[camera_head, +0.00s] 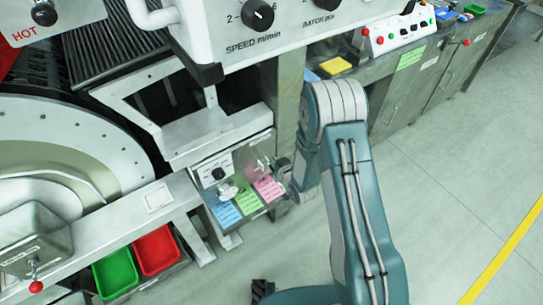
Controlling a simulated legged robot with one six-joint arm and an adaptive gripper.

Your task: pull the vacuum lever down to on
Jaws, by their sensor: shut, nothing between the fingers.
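My gripper (281,167) is small in view at the end of my teal and grey arm, beside the low metal panel. It is shut and holds nothing; its fingertips are hard to make out. The panel has a small white plate with a black knob (218,174), left of my gripper and apart from it. I cannot make out a labelled vacuum lever. A short lever with a red ball (36,287) hangs under a grey box at the lower left, far from my gripper. I cannot tell whether it is the vacuum lever.
Blue, green and pink notes (268,188) sit below the knob. A white control box (290,28) with dials overhangs the panel. Green and red bins (157,250) stand lower left. A bench (440,60) runs along the upper right. The floor at right is clear.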

